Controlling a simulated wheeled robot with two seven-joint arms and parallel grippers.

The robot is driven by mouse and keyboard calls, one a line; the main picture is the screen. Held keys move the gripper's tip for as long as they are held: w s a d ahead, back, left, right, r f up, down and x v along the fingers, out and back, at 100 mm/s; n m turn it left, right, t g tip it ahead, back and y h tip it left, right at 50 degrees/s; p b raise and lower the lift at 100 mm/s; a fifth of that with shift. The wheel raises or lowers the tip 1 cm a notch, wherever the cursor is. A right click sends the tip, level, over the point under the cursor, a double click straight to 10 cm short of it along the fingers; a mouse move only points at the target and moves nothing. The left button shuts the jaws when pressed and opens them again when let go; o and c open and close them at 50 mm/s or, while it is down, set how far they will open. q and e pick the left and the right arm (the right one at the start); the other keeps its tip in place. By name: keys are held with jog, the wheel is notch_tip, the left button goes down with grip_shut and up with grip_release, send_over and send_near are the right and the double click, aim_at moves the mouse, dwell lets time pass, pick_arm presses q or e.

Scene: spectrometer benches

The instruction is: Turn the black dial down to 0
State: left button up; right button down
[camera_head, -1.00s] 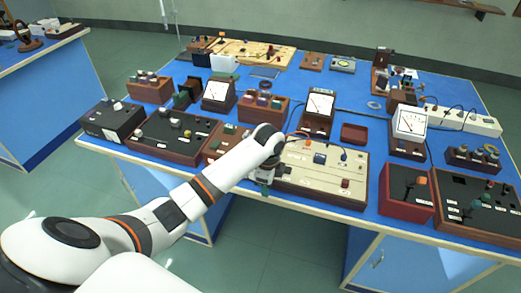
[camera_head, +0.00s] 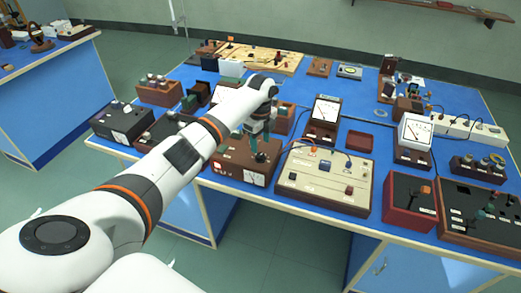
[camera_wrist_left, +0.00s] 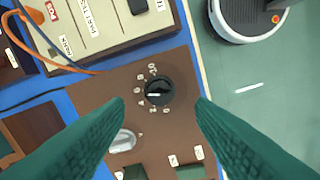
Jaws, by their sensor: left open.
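The black dial (camera_wrist_left: 159,91) is a round knob with a white pointer line, set on a brown panel (camera_wrist_left: 110,97) with small white number labels around it. In the left wrist view it lies between and just beyond the fingertips of my left gripper (camera_wrist_left: 161,103), which is open with its green fingers apart. The pointer points to the left in that view; the label it indicates is too small to read. In the head view my left gripper (camera_head: 257,148) is above the brown wooden box (camera_head: 236,170), and the dial cannot be made out there. My right gripper is not in view.
A cream panel box (camera_head: 325,180) with wires stands right of the brown box. A red-brown box (camera_head: 408,203) is farther right. A meter (camera_head: 325,110) stands behind. In the left wrist view a grey knob (camera_wrist_left: 123,141) is near the dial, and the table edge is close.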

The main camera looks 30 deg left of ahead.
aim_at(260, 155)
pick_arm(q)
notch_tip(260, 155, down, 5)
jog(key=shift+f, duration=0.2)
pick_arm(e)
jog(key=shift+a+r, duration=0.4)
pick_arm(q)
jog(key=c, duration=1)
jog(key=shift+o, duration=0.2)
jog(key=shift+p, duration=0.3)
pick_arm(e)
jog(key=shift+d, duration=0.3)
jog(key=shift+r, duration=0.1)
